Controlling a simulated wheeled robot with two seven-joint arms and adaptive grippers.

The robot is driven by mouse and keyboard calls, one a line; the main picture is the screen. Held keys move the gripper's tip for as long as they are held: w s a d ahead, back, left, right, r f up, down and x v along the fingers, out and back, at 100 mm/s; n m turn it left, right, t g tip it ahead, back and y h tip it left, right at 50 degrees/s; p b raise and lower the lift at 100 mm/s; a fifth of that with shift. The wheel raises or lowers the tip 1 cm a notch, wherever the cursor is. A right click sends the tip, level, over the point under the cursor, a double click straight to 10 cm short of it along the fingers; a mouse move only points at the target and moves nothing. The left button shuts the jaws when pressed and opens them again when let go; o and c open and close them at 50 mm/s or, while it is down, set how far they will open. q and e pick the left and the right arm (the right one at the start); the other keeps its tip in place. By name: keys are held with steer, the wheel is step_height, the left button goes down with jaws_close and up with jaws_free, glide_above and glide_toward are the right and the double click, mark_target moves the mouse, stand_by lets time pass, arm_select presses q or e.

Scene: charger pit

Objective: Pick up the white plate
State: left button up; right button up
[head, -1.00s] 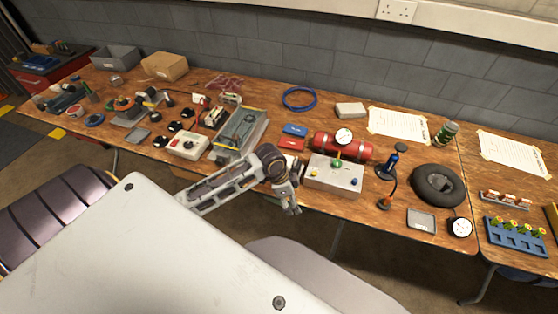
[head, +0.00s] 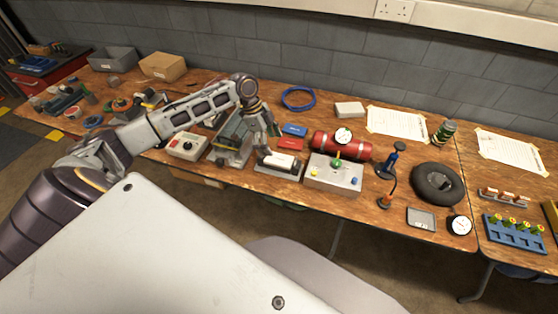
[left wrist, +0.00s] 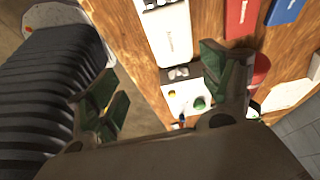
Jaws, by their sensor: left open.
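I cannot single out a flat white plate for certain. The closest match is a white block (head: 279,161) on a grey base near the front edge of the workbench, left of the control box. A white labelled piece that looks like it also shows in the left wrist view (left wrist: 172,35). My left gripper (head: 267,134) is open and empty above the bench, just behind and left of this block. Its green-padded fingers stand wide apart in the left wrist view (left wrist: 163,92). My right gripper is not in view.
A grey control box (head: 334,173) with coloured knobs stands right of the block, before a red cylinder (head: 325,145). Red (head: 291,144) and blue (head: 295,130) boxes lie behind it. A grey machine (head: 231,140) stands left. A black tyre (head: 437,184) lies farther right.

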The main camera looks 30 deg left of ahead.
arm_select(q)
steer(key=w+a+r, duration=0.1)
steer(key=a+r, duration=0.2)
glide_toward(279, 159)
steer(key=shift+w+d+f, duration=0.1)
steer(key=shift+w+f, duration=0.1)
steer(key=shift+f, duration=0.5)
steer(key=shift+x, duration=0.85)
steer(key=shift+d+f, duration=0.35)
steer(key=shift+f, duration=0.3)
steer(key=shift+p+x, duration=0.4)
steer(key=shift+x, duration=1.5)
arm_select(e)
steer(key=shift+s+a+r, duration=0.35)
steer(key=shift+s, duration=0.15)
